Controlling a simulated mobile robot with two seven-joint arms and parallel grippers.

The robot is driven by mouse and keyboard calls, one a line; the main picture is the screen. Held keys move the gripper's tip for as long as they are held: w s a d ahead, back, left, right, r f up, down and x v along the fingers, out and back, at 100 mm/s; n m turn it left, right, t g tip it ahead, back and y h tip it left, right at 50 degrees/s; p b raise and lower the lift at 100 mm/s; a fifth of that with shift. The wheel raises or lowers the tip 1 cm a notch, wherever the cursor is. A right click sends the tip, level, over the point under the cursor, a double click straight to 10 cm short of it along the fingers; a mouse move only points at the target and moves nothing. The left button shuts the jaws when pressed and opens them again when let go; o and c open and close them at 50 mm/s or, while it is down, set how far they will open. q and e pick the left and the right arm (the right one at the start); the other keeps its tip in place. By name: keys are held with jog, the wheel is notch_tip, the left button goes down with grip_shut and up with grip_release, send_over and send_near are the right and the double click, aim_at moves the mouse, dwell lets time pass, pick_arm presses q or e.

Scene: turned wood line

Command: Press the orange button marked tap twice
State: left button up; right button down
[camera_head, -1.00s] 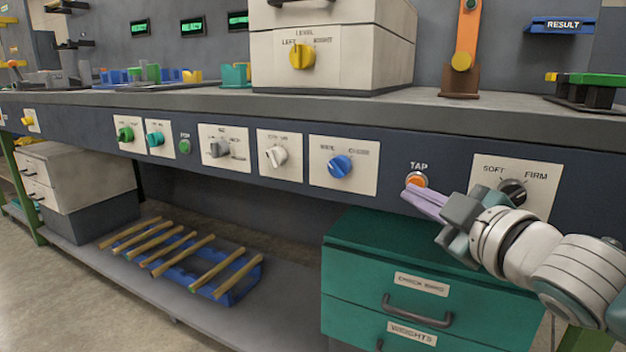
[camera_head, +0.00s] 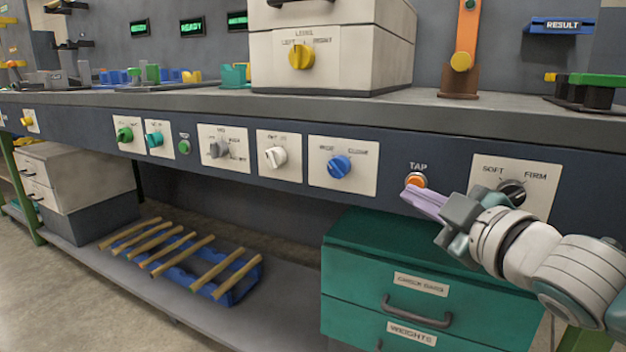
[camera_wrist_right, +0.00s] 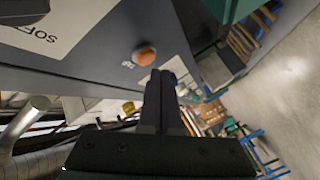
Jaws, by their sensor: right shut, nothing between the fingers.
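The orange button (camera_head: 416,181) sits in a pale ring on the dark front panel under the label TAP. It also shows in the right wrist view (camera_wrist_right: 145,56), just past the fingertips. My right gripper (camera_head: 408,191) is shut and empty. Its lilac fingertips are at the lower left edge of the button in the head view; I cannot tell whether they touch it. The shut fingers show in the right wrist view (camera_wrist_right: 160,78), pointing near the button. My left gripper is not in view.
A SOFT/FIRM dial (camera_head: 513,191) is right of the button, close to my right gripper. A blue knob (camera_head: 339,167) is to the left. A green drawer cabinet (camera_head: 350,262) stands below. A blue rack (camera_head: 228,290) with wooden sticks lies on the lower shelf.

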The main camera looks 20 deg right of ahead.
dwell(0.7)
jog(key=shift+w+d, duration=0.3)
jog(key=shift+d, duration=0.05)
jog(key=shift+w+d, duration=0.2)
jog(key=shift+d, duration=0.1)
dwell(0.8)
jog(key=shift+a, duration=0.15)
jog(key=shift+s+a+p, duration=0.4)
jog(key=shift+s+a, duration=0.05)
jog(key=shift+s, duration=0.05)
